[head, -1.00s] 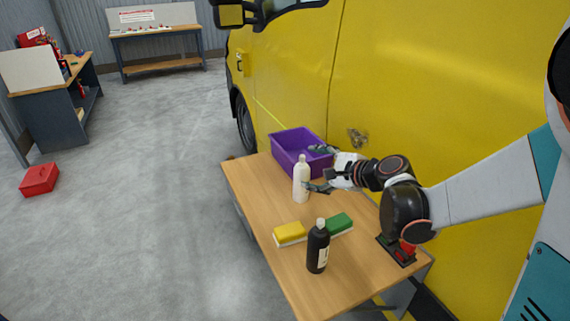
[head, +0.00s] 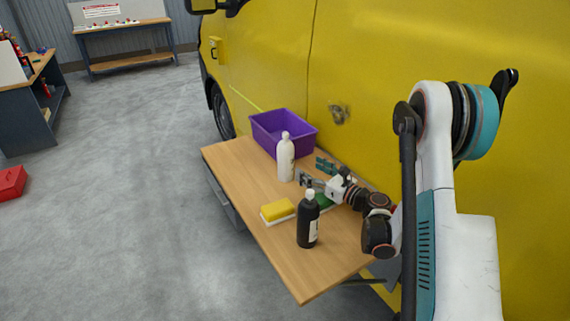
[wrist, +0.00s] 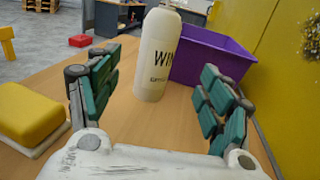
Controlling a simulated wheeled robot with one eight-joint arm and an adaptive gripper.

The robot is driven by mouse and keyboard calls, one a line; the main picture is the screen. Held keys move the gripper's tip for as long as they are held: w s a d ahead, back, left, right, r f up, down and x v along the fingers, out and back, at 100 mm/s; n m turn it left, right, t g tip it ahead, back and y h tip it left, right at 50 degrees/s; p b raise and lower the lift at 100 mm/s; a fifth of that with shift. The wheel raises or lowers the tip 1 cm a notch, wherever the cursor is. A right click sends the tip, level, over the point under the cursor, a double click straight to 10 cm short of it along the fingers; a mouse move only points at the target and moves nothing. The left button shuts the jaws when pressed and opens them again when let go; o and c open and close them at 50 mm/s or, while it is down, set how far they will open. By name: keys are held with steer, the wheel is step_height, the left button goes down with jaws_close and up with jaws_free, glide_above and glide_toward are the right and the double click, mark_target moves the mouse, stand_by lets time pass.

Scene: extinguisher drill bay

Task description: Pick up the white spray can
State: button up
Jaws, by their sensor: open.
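The white spray can (head: 286,160) stands upright on the wooden table (head: 236,163), in front of the purple bin (head: 262,132). In the wrist view the can (wrist: 157,58) shows dark lettering on its side and stands ahead of my gripper, between the lines of its two fingers. My gripper (head: 313,172) is open and empty, low over the table to the right of the can in the head view. Its green-padded fingers (wrist: 155,92) are spread wide in the wrist view. They appear short of the can, with bare table between.
A yellow sponge (head: 278,208) and a black bottle (head: 307,228) stand nearer the table's front. A green sponge (head: 322,199) is partly hidden by the bottle and my gripper. The yellow van (head: 400,60) walls off the table's right side.

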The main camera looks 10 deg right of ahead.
mark_target(291, 160)
steer(key=b+x, duration=0.1)
steer(key=x, duration=0.6)
steer(key=shift+w+a+b, duration=0.1)
steer(key=shift+a+b, duration=0.05)
steer(key=shift+b, duration=0.15)
steer(key=b+x, duration=0.2)
steer(key=x, duration=0.2)
steer(key=shift+a+f, duration=0.15)
steer(key=shift+f, duration=0.05)
steer(key=shift+w+a+r, duration=0.15)
steer(key=shift+w+a, duration=0.1)
steer(key=shift+w, duration=0.25)
steer(key=c, duration=1.4)
